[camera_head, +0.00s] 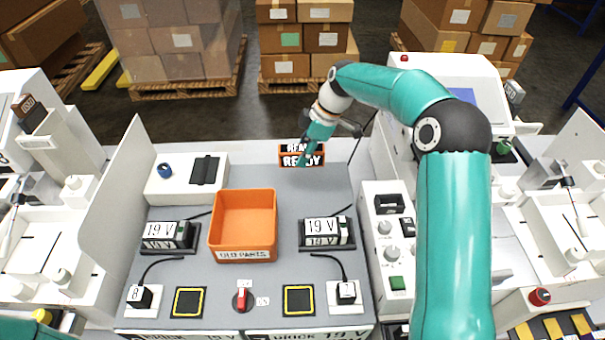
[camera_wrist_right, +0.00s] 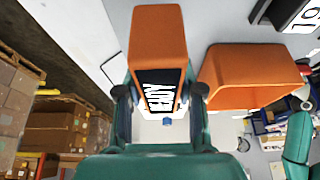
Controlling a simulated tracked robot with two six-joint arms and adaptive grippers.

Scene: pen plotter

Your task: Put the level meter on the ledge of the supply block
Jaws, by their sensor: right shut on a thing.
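The orange-cased meter with a black READY face (camera_head: 289,160), which I take as the level meter, is at the back edge of the grey bench. My right gripper (camera_head: 309,154) is shut on it. In the right wrist view the meter's orange case (camera_wrist_right: 158,35) sits between the two fingers of the gripper (camera_wrist_right: 160,100). I cannot tell whether it touches the bench. Two white-and-black 19 V blocks, one left (camera_head: 170,236) and one right (camera_head: 326,232), stand on the bench. I cannot tell which is the supply block, nor make out its ledge. My left gripper is out of view.
An orange OLD PARTS bin (camera_head: 243,255) stands between the blocks. A white box (camera_head: 186,180) with a blue knob is at the back left. A white control panel (camera_head: 385,245) borders the right side. Cables run from the blocks; a red knob (camera_head: 241,295) is at the front.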

